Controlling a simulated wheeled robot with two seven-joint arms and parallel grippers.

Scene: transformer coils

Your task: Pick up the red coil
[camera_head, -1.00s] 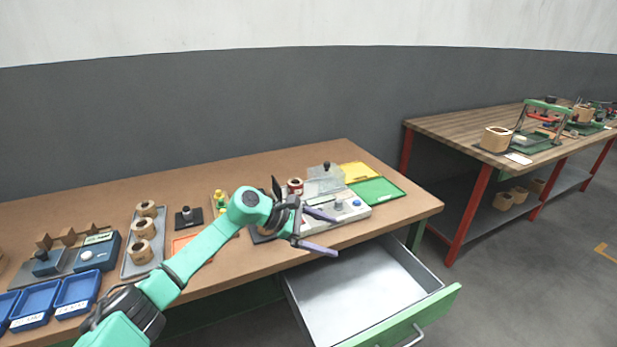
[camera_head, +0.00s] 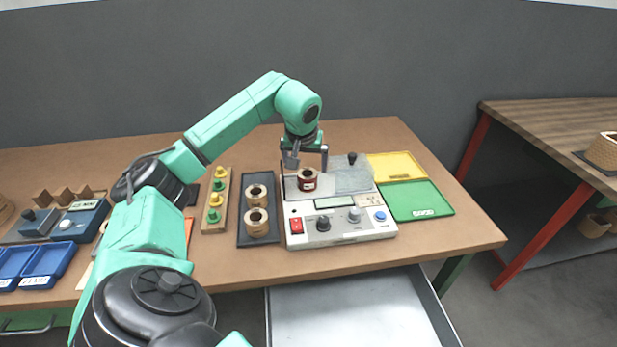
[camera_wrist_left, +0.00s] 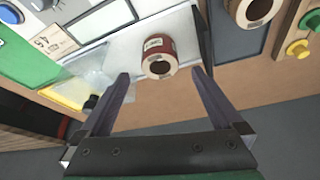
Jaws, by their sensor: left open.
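The red coil (camera_head: 308,184) sits upright on the left part of the white tester (camera_head: 335,238), a short ring with a dark red outside and a light label. My left gripper (camera_head: 305,160) points down just above and behind the coil, open and empty. In the left wrist view the red coil (camera_wrist_left: 158,56) lies ahead, between the lines of the two fingers (camera_wrist_left: 163,82) and slightly beyond their tips. No contact shows. My right gripper is not in view.
A clear cover (camera_head: 352,178) with a black knob stands right of the coil. A black tray (camera_head: 244,238) with tan coils is at left. Yellow (camera_head: 398,166) and green (camera_head: 418,203) trays lie at right. An open drawer (camera_head: 350,315) juts out below the table.

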